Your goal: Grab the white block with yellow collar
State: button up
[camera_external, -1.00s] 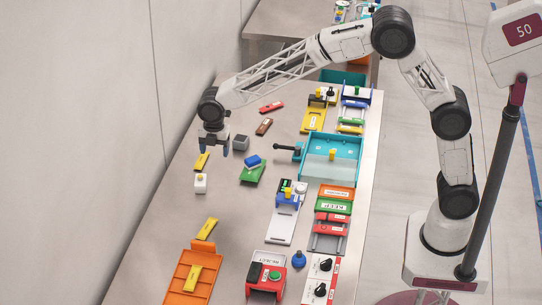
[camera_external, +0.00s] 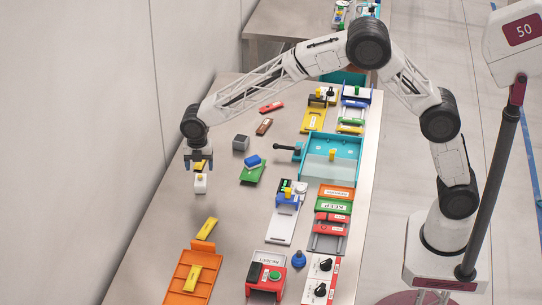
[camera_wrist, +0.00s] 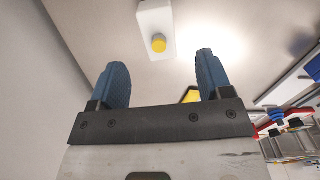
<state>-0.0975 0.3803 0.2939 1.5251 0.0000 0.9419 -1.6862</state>
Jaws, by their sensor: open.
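The white block with yellow collar (camera_external: 200,184) stands on the table near its left edge. In the wrist view the white block (camera_wrist: 153,18) shows its yellow top part, beyond the fingertips and roughly between their lines. My gripper (camera_external: 199,163) is just behind the block in the external view, above the table. Its two blue fingers (camera_wrist: 157,75) are spread apart in the wrist view with nothing between them. I cannot tell the exact height of the fingertips above the table.
A grey cube (camera_external: 241,142) and a green piece with a blue block (camera_external: 253,169) lie to the right. An orange tray (camera_external: 178,288) and a yellow bar (camera_external: 206,229) are nearer. Bare table surrounds the white block.

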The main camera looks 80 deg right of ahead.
aim_at(200, 177)
jog(key=shift+f, duration=0.85)
jog(key=shift+f, duration=0.1)
jog(key=shift+a+f, duration=0.1)
jog(key=shift+f, duration=2.45)
jog(key=c, duration=1)
jog(key=shift+c, duration=0.2)
jog(key=shift+r, duration=0.2)
